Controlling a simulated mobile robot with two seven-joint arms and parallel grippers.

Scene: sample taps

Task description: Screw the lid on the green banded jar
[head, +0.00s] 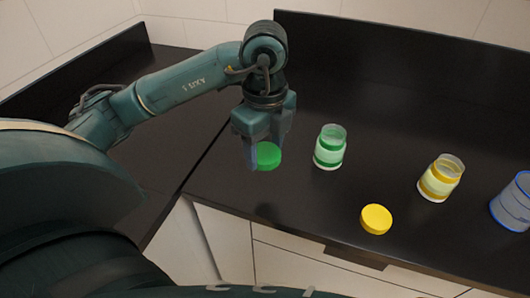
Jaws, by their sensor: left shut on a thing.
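The green banded jar (329,147) stands upright and uncovered on the dark counter, right of my left gripper. My left gripper (265,154) points down and is shut on a green lid (268,157). The fingers partly hide the lid's left side. The lid is apart from the jar, to its left. I cannot tell whether the lid touches the counter. My right gripper is not in view.
A yellow lid (376,219) lies on the counter near the front edge. A yellow banded jar (440,178) stands to the right, and a blue-rimmed container (512,203) is cut off at the right edge. The counter (390,110) behind the jars is clear.

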